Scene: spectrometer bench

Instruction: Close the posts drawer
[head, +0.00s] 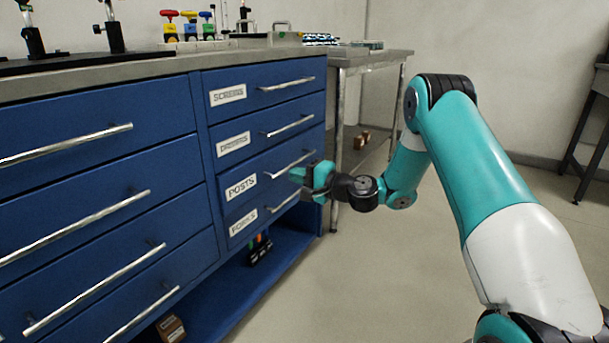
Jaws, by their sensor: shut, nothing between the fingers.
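The posts drawer (240,187) is the third one down in the right column of the blue cabinet, with a white label reading POSTS. Its front looks flush or nearly flush with its neighbours; I cannot tell whether a small gap is left. Its metal handle (290,165) slants across the front's right part. My gripper (300,184) is shut and empty, in front of the right part of this drawer, just below the handle. It hides part of the drawer front; I cannot tell whether it touches it.
The screens drawer (228,95) and another labelled drawer (233,144) are above, and one more (243,223) below. Long-handled drawers (90,180) fill the left. An open shelf (262,275) runs underneath. A metal side table (375,60) stands behind. The floor at right is clear.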

